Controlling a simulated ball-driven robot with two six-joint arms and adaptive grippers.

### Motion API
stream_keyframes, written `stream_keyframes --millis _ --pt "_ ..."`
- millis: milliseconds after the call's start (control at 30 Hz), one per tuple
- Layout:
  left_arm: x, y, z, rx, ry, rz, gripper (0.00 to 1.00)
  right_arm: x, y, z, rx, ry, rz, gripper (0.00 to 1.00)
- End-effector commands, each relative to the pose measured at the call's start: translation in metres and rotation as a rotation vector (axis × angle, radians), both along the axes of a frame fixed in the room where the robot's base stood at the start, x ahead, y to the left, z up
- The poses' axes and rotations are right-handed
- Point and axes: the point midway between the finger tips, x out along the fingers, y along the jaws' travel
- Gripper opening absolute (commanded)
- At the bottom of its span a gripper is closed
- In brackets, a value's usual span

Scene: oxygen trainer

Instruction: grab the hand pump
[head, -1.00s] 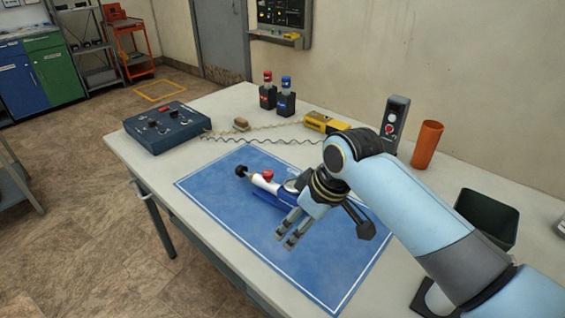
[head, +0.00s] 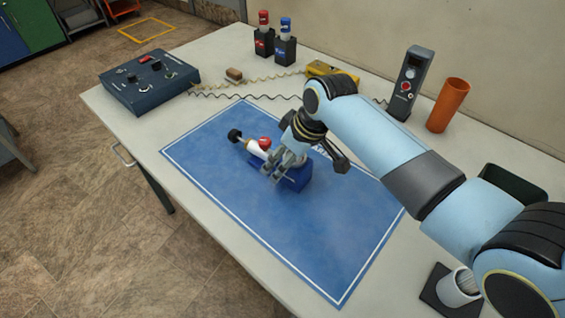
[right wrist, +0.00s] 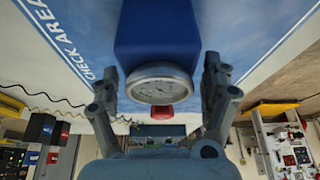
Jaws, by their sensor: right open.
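The hand pump (head: 255,149) lies on the blue mat (head: 280,246), with a black knob at its far left end, a white barrel, a red cap and a blue block at its near end. My right gripper (head: 274,172) is at the pump and hides part of its middle. In the right wrist view, my open fingers (right wrist: 161,80) stand on either side of the pump's round gauge (right wrist: 160,85), with gaps visible beside it. The blue block (right wrist: 157,35) and the red cap (right wrist: 161,112) also show there. My left gripper is not in view.
A control box (head: 149,82) stands at the table's left corner. The mat's front part is clear.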

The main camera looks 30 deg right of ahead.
Motion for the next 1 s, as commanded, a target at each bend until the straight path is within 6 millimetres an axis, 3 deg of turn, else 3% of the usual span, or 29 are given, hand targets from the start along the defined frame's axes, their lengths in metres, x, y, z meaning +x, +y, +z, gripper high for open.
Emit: stream_keyframes --millis 167,433,1000 --pt "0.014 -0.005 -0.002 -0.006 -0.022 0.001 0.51 0.007 0.003 -0.021 0.001 0.002 -0.001 0.81" --pt "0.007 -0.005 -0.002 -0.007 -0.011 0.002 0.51 0.008 0.004 -0.023 0.001 -0.001 -0.001 0.79" --pt "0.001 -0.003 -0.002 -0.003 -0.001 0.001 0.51 0.008 0.003 -0.023 0.0 0.0 -0.001 0.05"
